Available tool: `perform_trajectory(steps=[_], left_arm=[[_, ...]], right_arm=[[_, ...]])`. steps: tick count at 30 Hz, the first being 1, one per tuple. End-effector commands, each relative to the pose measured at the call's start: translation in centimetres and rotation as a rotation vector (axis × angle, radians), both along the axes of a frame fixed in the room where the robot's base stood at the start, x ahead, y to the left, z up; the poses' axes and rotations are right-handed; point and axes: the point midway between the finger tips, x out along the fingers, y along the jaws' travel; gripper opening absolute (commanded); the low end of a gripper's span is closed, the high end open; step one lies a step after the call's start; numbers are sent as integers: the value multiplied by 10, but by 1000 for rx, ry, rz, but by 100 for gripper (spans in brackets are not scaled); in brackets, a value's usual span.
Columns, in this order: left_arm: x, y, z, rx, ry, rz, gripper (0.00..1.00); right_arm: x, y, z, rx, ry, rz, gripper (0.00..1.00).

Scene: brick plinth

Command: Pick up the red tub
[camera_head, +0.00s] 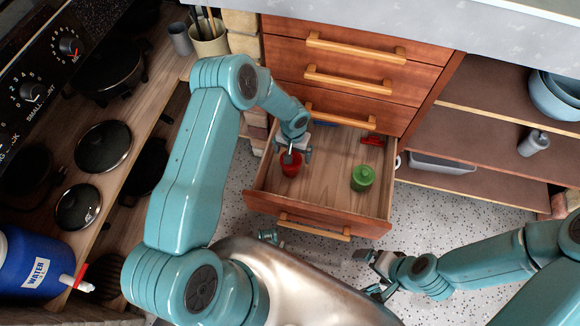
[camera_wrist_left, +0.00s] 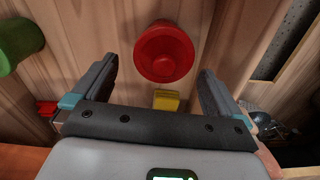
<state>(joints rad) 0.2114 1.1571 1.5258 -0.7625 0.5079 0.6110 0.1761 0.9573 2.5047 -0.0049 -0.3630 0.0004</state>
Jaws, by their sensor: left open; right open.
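The red tub (camera_head: 290,169) stands in the open bottom drawer (camera_head: 325,185), near its left side. In the left wrist view the red tub (camera_wrist_left: 164,50) lies ahead, between the lines of the two fingers. My left gripper (camera_head: 294,154) is over the tub, open and empty; part of the tub is hidden under it. In the left wrist view the fingers (camera_wrist_left: 157,70) are spread on either side, with visible gaps to the tub. My right gripper (camera_head: 372,268) is open and empty, outside the drawer at lower right.
A green tub (camera_head: 362,178) stands in the drawer's right part. A small red item (camera_head: 371,141) lies at the back. A yellow block (camera_wrist_left: 166,100) shows beside the red tub. The drawer walls surround the tub. A steel sink (camera_head: 300,285) is below; open shelves (camera_head: 470,140) stand right.

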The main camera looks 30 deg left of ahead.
Motion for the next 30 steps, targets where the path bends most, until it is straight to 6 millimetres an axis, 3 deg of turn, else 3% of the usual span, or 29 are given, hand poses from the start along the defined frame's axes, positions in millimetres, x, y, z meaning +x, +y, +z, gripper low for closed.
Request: perform_trajectory(steps=[8, 16, 23, 27, 30], left_arm=[[-1, 3, -22, 0, 1, 0, 100], [-3, 7, -63, -1, 0, 0, 100], [-2, 7, -64, -1, -1, 0, 100], [-3, 6, -64, -1, -1, 0, 58], [-2, 6, -64, -1, -1, 0, 54]], right_arm=[[0, 0, -7, 0, 0, 0, 100], [0, 0, -21, 0, 0, 0, 100], [0, 0, -20, 0, 0, 0, 100], [0, 0, -20, 0, 0, 0, 100], [0, 0, -20, 0, 0, 0, 100]])
